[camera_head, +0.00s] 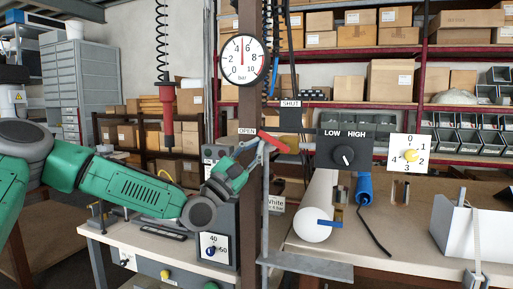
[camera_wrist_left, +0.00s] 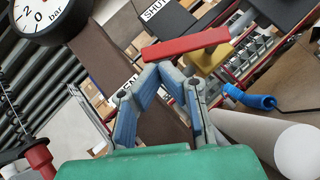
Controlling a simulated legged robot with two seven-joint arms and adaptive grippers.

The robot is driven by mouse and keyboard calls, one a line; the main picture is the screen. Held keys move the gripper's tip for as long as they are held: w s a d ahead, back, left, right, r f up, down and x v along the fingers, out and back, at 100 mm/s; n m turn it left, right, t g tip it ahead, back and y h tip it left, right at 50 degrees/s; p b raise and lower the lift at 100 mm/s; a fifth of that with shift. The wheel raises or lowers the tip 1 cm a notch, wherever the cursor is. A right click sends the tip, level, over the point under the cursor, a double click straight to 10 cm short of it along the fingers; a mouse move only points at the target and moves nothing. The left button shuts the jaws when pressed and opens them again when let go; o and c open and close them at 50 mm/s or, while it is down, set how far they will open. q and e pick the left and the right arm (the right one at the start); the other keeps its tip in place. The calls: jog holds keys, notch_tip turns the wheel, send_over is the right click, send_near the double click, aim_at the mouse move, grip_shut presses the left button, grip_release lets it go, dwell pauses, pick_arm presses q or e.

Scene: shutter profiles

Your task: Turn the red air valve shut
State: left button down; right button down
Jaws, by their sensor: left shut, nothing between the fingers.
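The red valve lever (camera_head: 273,142) points left from its brass valve body (camera_head: 290,142), its free end near the OPEN label (camera_head: 247,131). The SHUT label (camera_head: 290,103) is above the valve. The red lever (camera_wrist_left: 185,46) and brass body (camera_wrist_left: 207,58) also show in the left wrist view. My left gripper (camera_head: 246,146) is shut and empty, just left of the lever's free end. In the wrist view its fingertips (camera_wrist_left: 160,70) meet just below that end; I cannot tell whether they touch it. My right gripper is not in view.
A brown post (camera_head: 249,200) with a pressure gauge (camera_head: 243,60) stands close behind my left gripper. A LOW/HIGH knob panel (camera_head: 344,150), a white roll (camera_head: 314,215) and a blue tool (camera_head: 364,189) are to the right. A red tool (camera_head: 167,125) hangs at left.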

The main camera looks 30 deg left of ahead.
pick_arm(q)
jog(key=d+r+m+g+h+p, duration=0.3)
jog(key=m+g+p, duration=0.5)
jog(key=m+p, duration=0.4)
jog(key=shift+w+d+r+p, duration=0.45)
jog(key=shift+r+p, duration=0.75)
jog(key=shift+p, duration=0.95)
jog(key=shift+d, duration=0.1)
